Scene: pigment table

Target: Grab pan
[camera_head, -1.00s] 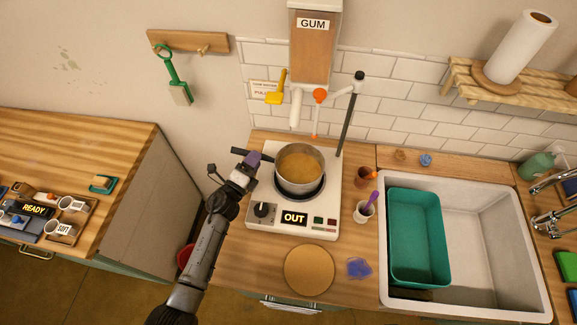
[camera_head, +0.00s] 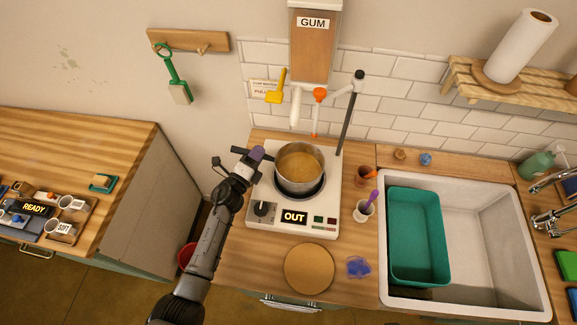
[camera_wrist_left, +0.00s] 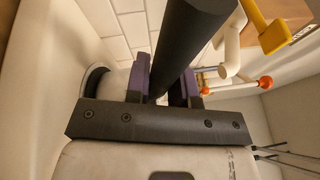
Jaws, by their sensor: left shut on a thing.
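The pan (camera_head: 316,176) is a metal pot with amber liquid inside, over the burner of the white hot plate (camera_head: 262,228) in the head view. It looks level; I cannot tell how much gap there is under it. Its dark handle (camera_head: 238,151) points left. My left gripper (camera_head: 256,154), with purple fingers, is shut on the handle. In the left wrist view the black handle (camera_wrist_left: 185,45) runs between the purple fingers (camera_wrist_left: 165,85), and the pan's pale wall is close on the left. My right gripper is not in view.
A gum dispenser (camera_head: 314,55) and a dark post (camera_head: 349,120) stand behind the hot plate. Small cups (camera_head: 363,211) stand to its right, before the sink (camera_head: 478,235) with a teal tub (camera_head: 418,240). A round wooden board (camera_head: 309,269) lies in front.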

